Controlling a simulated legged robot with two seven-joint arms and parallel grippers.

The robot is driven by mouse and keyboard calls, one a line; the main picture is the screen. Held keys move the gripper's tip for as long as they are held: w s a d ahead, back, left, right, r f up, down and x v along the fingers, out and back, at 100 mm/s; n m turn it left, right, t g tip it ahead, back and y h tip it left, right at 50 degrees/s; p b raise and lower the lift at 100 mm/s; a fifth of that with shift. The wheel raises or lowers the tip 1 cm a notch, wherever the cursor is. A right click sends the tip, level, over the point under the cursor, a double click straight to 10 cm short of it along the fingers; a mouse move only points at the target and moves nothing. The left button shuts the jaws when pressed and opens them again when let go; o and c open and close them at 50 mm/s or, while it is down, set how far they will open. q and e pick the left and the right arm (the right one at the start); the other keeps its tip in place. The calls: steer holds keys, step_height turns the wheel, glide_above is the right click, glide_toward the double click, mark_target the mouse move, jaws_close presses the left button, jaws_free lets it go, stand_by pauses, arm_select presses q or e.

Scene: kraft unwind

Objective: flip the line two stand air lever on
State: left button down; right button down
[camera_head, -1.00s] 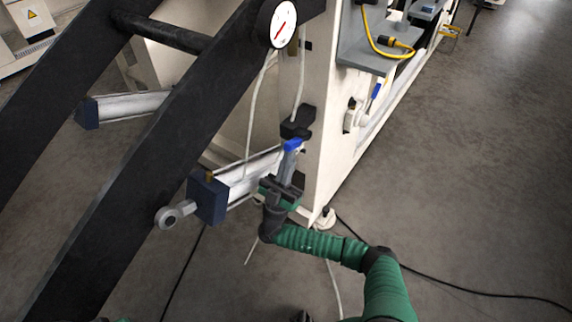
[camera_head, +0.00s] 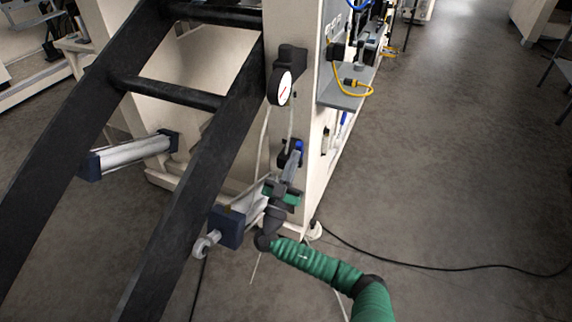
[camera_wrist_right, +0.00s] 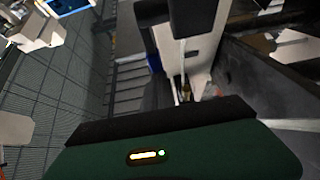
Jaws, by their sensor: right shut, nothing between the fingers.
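The air lever has a blue handle (camera_head: 299,146) on a black valve body (camera_head: 289,157) on the cream stand post. The handle is at the body's upper right. My right gripper (camera_head: 291,169) is just below the handle, shut and empty, its grey fingers pointing up toward it. Whether the fingertips touch the lever cannot be told. In the right wrist view, a small blue patch (camera_wrist_right: 154,60) shows ahead beside the pale post, partly hidden; it may be the handle. My left gripper is not in view.
A round gauge (camera_head: 284,88) is above the valve on the post (camera_head: 308,120). Black sloping beams (camera_head: 190,215) and a cylinder with a dark blue end block (camera_head: 227,228) are to the left. A black cable (camera_head: 430,267) lies on the otherwise open floor at right.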

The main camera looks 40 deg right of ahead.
steer(key=shift+w+d+r, duration=0.2)
steer(key=shift+d+r, duration=0.2)
steer(key=shift+r, duration=0.05)
steer(key=shift+w+d+r+p, duration=0.1)
steer(key=shift+d+r+p, duration=0.05)
steer(key=shift+r+p, duration=0.2)
steer(key=shift+w+d, duration=0.1)
steer(key=shift+d, duration=0.05)
steer(key=shift+d+r, duration=0.2)
